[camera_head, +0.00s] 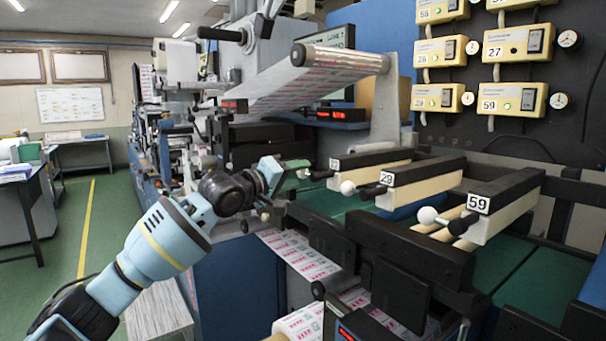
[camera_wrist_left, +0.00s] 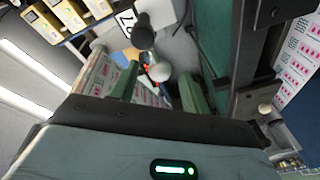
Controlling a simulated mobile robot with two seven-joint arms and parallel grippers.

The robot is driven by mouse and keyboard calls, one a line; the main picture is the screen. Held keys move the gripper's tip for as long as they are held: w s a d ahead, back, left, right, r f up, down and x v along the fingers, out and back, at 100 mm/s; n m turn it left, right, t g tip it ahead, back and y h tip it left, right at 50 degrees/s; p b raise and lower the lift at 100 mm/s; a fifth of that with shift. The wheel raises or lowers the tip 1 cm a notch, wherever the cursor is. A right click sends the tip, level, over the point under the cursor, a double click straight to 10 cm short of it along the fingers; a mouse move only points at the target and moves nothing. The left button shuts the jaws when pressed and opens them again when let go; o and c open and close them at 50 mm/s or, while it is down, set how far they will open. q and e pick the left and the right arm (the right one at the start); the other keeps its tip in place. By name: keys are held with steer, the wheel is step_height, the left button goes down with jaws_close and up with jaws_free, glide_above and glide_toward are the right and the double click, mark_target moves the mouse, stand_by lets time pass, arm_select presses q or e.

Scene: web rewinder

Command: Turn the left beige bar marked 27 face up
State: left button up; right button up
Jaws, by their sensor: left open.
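The left beige bar (camera_head: 375,161) lies at the back left of three bars, with a black top and a beige side. Its end label (camera_head: 334,164) is small in the head view; the wrist view shows a label (camera_wrist_left: 126,20) at an angle. My left gripper (camera_head: 303,168) is at the near end of this bar, by its black knob (camera_head: 321,175). In the wrist view the green fingers (camera_wrist_left: 160,88) are open, and a white ball (camera_wrist_left: 158,71) shows between them with the black knob (camera_wrist_left: 142,36) beyond. The gripper hides the ball in the head view.
Bars marked 29 (camera_head: 425,183) and 59 (camera_head: 507,208) stand to the right, each with a white ball and black knob. Beige control boxes (camera_head: 518,53) hang on the back panel. A printed web (camera_head: 300,255) runs below my arm. Black machine blocks (camera_head: 395,255) stand in front.

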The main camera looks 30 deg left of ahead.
arm_select(q)
steer(key=shift+w+d, duration=0.15)
steer(key=shift+w, duration=0.6)
steer(key=shift+w+d, duration=0.15)
steer(key=shift+w, duration=0.55)
steer(key=shift+c, duration=0.4)
steer(key=c, duration=0.9)
steer(key=shift+r, duration=0.1)
